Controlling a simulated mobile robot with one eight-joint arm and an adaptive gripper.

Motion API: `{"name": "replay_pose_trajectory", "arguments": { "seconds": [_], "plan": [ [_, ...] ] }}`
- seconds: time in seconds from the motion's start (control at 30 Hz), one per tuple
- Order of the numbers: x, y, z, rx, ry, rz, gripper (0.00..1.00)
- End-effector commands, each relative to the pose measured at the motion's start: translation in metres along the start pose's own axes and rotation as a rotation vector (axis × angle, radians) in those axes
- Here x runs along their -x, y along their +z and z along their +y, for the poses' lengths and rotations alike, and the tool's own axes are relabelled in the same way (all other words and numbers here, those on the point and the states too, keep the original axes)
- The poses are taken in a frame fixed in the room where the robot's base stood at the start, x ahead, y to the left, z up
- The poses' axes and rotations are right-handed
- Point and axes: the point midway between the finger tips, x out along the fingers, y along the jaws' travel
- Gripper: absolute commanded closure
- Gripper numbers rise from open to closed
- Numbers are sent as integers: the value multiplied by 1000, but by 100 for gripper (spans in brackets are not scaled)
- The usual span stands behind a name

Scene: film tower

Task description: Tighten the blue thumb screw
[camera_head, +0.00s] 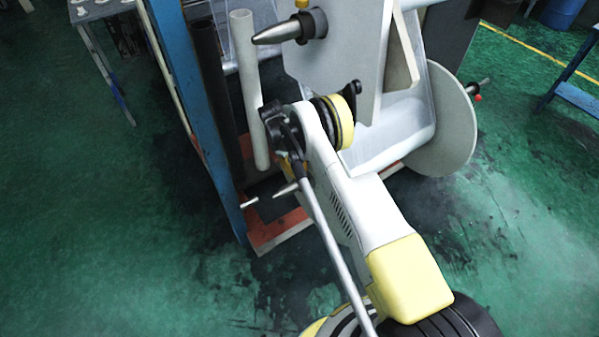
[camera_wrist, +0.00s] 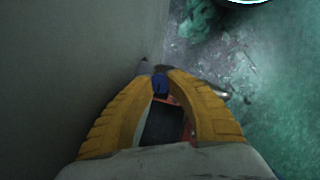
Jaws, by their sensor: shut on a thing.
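The blue thumb screw (camera_wrist: 160,84) shows small between the fingertips of my gripper (camera_wrist: 158,74) in the wrist view. The yellow fingers curve in from both sides and are shut on it. The pale grey face of the large roll or plate lies close along the left finger. In the camera_head view my arm covers the screw and most of my gripper. How far the screw is turned cannot be seen.
A blue upright post (camera_head: 190,100) stands left of my arm, beside a white tube (camera_head: 247,90). A pointed metal spindle (camera_head: 283,33) sticks out above. A large roll with a round flange (camera_head: 445,125) stands at the right.

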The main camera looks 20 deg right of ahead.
Motion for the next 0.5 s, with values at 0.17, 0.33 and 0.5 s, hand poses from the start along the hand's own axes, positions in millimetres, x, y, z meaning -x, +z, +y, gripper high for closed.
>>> {"name": "replay_pose_trajectory", "arguments": {
  "seconds": [0.17, 0.33, 0.5],
  "plan": [
    [-1, 1, 0, 0, -1, -1, 60],
    [0, 0, 0, 0, 0, -1, 55],
    [0, 0, 0, 33, 15, 0, 55]
  ]
}}
